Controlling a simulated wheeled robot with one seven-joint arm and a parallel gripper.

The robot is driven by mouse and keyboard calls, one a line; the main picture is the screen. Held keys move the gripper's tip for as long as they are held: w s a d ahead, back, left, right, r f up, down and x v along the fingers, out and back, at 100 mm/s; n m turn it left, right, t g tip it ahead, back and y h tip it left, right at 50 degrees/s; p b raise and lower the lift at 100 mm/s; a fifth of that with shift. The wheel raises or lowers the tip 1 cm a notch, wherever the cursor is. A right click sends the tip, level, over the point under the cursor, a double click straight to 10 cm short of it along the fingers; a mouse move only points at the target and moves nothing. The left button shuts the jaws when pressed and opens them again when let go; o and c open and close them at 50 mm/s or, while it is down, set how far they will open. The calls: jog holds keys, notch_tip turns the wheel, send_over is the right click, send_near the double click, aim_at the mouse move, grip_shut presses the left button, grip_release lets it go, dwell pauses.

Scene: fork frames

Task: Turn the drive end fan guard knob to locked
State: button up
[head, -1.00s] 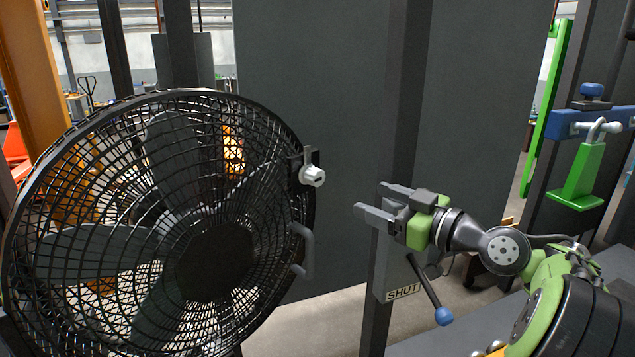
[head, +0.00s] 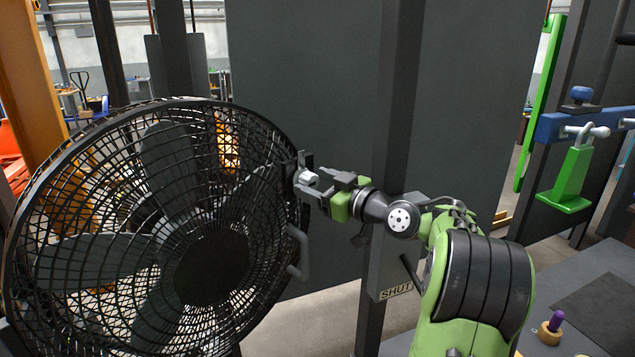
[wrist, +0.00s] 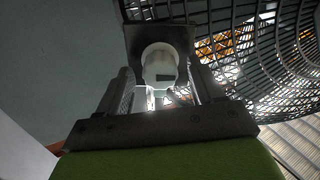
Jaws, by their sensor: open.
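The fan guard knob (head: 307,177) is a small pale knob on a dark bracket at the right rim of the round black fan guard (head: 150,230). In the wrist view the knob (wrist: 160,68) is a whitish round with a dark mark on its face. My gripper (head: 311,184) is open at the knob, with a finger on either side of it in the wrist view (wrist: 158,92). I cannot tell whether the fingers touch the knob. In the head view the fingers partly cover it.
A grey handle (head: 300,252) sticks out from the guard rim just below the gripper. A dark post (head: 392,120) stands behind my arm, with a SHUT label (head: 396,291) low on it. A green clamp-like piece (head: 570,180) hangs from a blue bar at right.

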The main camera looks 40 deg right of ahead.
jog(key=c, duration=1.1)
jog(key=shift+o, duration=0.2)
jog(key=shift+m, duration=0.3)
jog(key=m, duration=0.3)
jog(key=shift+m+p, duration=0.35)
jog(key=shift+m, duration=0.05)
jog(key=m+p, duration=0.1)
jog(key=m, duration=0.3)
jog(key=shift+p, duration=0.4)
jog(key=m+p, duration=0.2)
jog(key=m, duration=0.3)
jog(key=shift+r+p, duration=0.1)
jog(key=shift+p, duration=0.25)
jog(key=shift+m+p, duration=1.5)
jog(key=shift+m, duration=0.7)
